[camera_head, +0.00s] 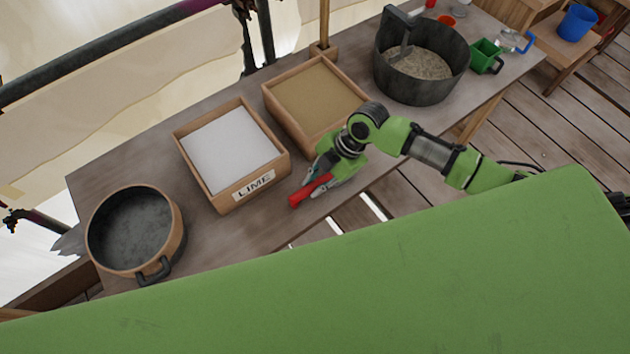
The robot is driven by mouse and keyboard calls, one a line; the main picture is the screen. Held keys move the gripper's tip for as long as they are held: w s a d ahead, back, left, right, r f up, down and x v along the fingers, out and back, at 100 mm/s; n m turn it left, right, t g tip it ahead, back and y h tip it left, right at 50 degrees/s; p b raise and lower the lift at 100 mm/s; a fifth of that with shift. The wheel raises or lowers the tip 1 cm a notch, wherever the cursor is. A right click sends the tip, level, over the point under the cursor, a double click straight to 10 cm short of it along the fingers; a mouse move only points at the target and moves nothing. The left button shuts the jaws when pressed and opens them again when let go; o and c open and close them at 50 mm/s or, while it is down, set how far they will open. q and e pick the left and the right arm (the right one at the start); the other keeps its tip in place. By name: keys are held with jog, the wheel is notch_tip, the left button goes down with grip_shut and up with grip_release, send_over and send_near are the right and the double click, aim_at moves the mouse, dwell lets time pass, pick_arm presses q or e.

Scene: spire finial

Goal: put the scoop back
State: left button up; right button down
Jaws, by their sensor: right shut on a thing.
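My right gripper (322,181) reaches in from the right, low over the front of the bench. It is shut on a red-handled tool (308,194), which I take to be the scoop. The red handle points down and left, near the right front corner of the lime box. The rest of the tool is hidden or too small to make out, and I cannot tell whether it touches the bench. A wooden box of white powder (232,149) labelled LIME stands to the left. A wooden box of sand (318,98) stands behind my gripper. My left gripper is out of view.
The wooden bench (205,240) holds a round pan (135,232) at the left. A dark bucket of grey material (420,66) and a green cup (485,56) stand at the right. A blue bucket (577,22) is farther off. A pole rises behind the sand box.

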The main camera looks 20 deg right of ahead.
jog(key=shift+f, duration=0.15)
jog(key=c, duration=1.9)
grip_release()
jog(key=shift+r, duration=0.3)
jog(key=shift+d+r, duration=0.25)
jog(key=b+v, duration=0.1)
jog(key=v, duration=1)
jog(key=shift+w+a+r, duration=0.1)
